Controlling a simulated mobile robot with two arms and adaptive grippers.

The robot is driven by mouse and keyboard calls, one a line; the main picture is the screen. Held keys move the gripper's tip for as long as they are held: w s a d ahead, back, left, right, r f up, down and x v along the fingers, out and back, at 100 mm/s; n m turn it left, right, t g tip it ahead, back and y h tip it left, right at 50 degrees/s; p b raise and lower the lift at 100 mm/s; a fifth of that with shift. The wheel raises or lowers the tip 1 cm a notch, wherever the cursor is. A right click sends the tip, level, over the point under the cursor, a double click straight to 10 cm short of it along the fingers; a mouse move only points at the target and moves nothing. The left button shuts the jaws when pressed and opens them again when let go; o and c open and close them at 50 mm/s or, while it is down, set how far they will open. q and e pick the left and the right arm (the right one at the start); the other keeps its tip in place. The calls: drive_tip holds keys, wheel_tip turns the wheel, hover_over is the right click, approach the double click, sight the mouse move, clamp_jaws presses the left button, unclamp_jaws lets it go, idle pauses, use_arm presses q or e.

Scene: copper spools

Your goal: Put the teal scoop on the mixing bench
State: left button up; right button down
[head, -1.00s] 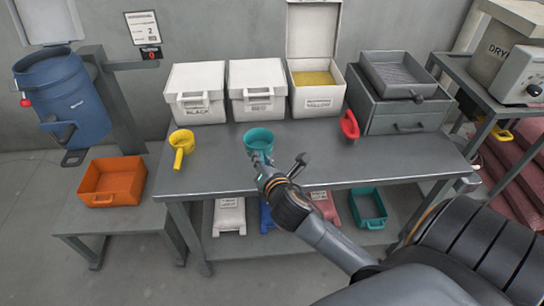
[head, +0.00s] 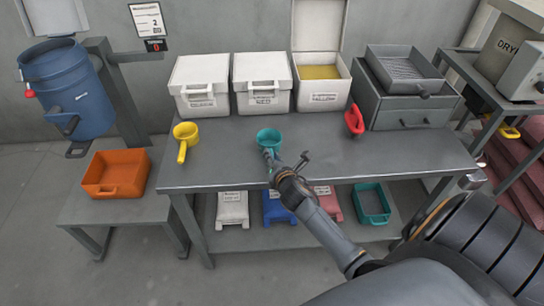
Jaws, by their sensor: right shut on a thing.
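The teal scoop (head: 268,136) is a round cup with its handle toward me, at the middle of the grey bench (head: 330,161). My right gripper (head: 273,160) is at the scoop's near side and is shut on its handle; the fingers hide most of that handle. I cannot tell whether the scoop touches the bench top or is just above it. My left gripper is not in view.
A yellow scoop (head: 184,138) and a red scoop (head: 354,121) stand to either side on the bench. White bins (head: 263,83), one open (head: 321,97), and a grey drawer box (head: 408,105) line the back. An orange tray (head: 115,174) is on a low table at left.

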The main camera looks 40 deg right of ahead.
drive_tip(key=shift+f, duration=0.15)
drive_tip(key=c, duration=1.2)
unclamp_jaws()
